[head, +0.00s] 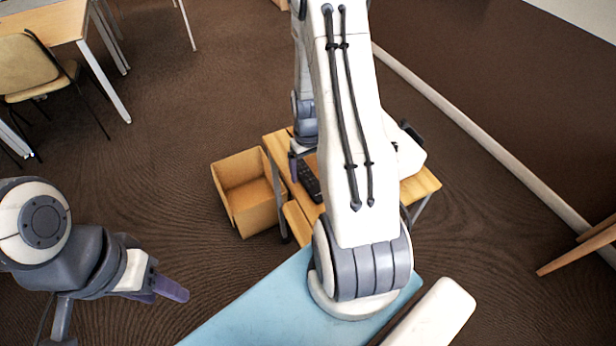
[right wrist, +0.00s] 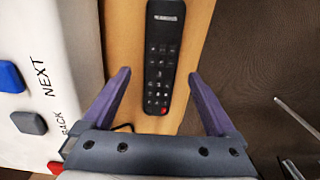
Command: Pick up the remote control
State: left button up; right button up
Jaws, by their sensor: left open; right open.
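The remote control (right wrist: 162,58) is black with small buttons and a red one near its lower end. It lies on the wooden table top, seen in the right wrist view between and beyond my right gripper's fingers (right wrist: 158,98). That gripper is open and empty, with a finger on each side of the remote's near end. In the head view the remote (head: 309,180) shows on the small wooden table, beside my right gripper (head: 297,166), partly hidden by my right arm. My left gripper (head: 172,289) is at the lower left, away from the table, and holds nothing visible.
A white device (right wrist: 50,70) marked NEXT and BACK, with blue and grey buttons, lies left of the remote. An open cardboard box (head: 232,205) stands on the floor left of the small table (head: 420,186). A chair (head: 32,68) and desk are at the upper left.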

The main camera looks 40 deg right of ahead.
notch_tip(320, 180, down, 2)
jog(key=shift+f, duration=0.1)
grip_shut()
